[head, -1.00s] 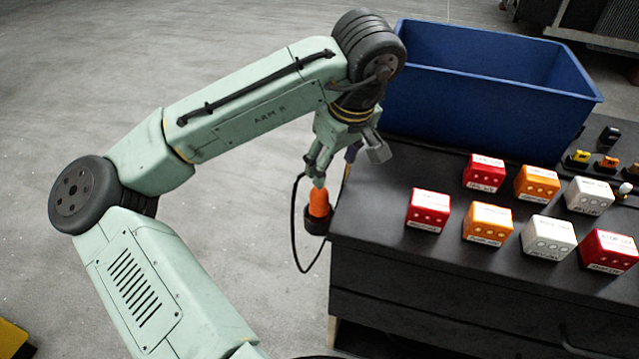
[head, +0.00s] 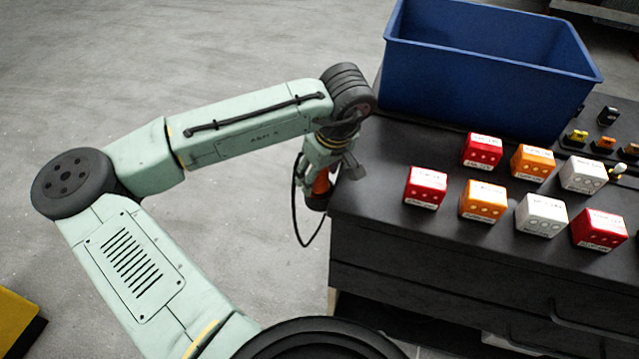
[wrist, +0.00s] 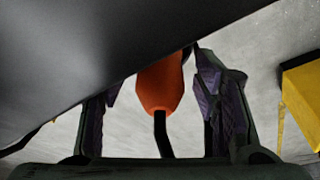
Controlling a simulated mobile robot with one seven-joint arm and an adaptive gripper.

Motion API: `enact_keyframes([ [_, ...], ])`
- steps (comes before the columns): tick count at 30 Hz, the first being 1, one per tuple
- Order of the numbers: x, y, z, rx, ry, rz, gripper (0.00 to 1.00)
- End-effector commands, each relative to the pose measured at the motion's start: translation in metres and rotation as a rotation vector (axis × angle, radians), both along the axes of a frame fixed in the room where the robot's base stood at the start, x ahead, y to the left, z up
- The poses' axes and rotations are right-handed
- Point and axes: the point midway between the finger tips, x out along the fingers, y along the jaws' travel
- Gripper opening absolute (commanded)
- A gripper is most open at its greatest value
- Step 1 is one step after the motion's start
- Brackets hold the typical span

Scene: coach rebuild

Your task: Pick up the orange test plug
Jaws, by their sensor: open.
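In the wrist view, the plug (wrist: 161,84) hangs between the two purple-padded fingers of my gripper (wrist: 160,95), which are apart. Some space shows between the plug and the right finger. The dark bench surface covers the upper left of the wrist view.
Several red, orange and white labelled blocks (head: 484,201) stand on the dark bench (head: 380,215), right of my gripper. A blue bin (head: 480,75) stands at the back. Small connectors (head: 603,145) lie at the far right. Open floor (head: 230,210) is to the left.

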Motion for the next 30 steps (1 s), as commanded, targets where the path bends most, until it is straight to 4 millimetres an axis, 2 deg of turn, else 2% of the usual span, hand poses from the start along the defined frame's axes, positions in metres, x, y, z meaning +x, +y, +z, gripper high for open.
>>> enact_keyframes([
  [5, 0.0, 0.0, 0.0, 0.0, 0.0, 0.0, 0.55],
  [30, -0.0001, 0.0, 0.0004, 0.0, 0.0, 0.0, 0.0],
])
